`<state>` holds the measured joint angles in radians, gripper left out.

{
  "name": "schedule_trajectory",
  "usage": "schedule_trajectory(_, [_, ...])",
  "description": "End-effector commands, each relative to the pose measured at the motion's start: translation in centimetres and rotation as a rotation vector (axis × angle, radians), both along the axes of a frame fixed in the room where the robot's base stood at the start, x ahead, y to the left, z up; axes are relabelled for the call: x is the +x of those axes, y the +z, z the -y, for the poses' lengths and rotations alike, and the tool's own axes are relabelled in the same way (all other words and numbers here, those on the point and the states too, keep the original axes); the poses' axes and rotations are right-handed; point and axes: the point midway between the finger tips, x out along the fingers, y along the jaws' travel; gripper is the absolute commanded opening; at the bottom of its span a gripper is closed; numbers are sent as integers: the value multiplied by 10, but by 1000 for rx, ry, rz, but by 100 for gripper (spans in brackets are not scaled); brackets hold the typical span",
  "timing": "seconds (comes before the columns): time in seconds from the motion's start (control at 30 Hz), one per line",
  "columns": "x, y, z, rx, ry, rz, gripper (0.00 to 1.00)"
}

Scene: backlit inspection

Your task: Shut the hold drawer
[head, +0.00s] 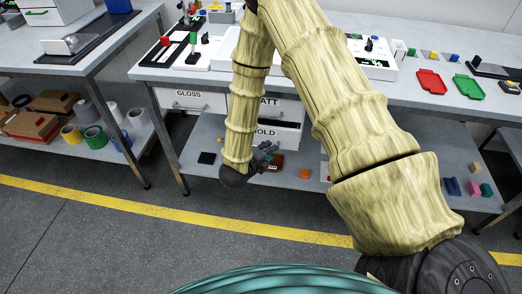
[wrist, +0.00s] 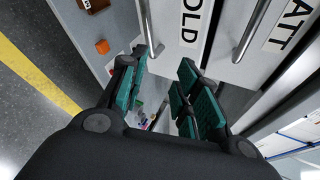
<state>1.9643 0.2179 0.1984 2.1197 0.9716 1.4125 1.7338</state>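The hold drawer (head: 285,139) is a white front labelled HOLD under the bench, partly hidden by my arm in the head view. It stands out from the unit, with a dark gap above its front edge. In the wrist view its front (wrist: 183,48) fills the top middle, with its metal bar handle (wrist: 147,22) to the left of the label. My gripper (wrist: 160,88) is open and empty just in front of the drawer. The handle's end shows near the left finger; I cannot tell whether they touch. In the head view my gripper (head: 264,157) is beside the drawer's lower front.
The MATT drawer (head: 290,106) is above the hold drawer and the GLOSS drawer (head: 193,101) is to its left. The lower shelf (head: 225,174) holds small blocks, including an orange one (head: 305,174). Bench legs (head: 172,150) stand left. The floor in front is clear.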

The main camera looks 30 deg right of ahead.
Motion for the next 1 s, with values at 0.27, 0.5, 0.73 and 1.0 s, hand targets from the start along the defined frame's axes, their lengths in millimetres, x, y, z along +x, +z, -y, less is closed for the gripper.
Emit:
schedule_trajectory(0.27, [-7, -27, -38, -274, 359, 6, 32])
schedule_trajectory(0.5, [-5, -29, -46, -319, 428, 21, 32])
schedule_trajectory(0.73, [17, -35, -28, -317, 427, 22, 32])
schedule_trajectory(1.0, [49, -44, 0, -318, 425, 22, 32])
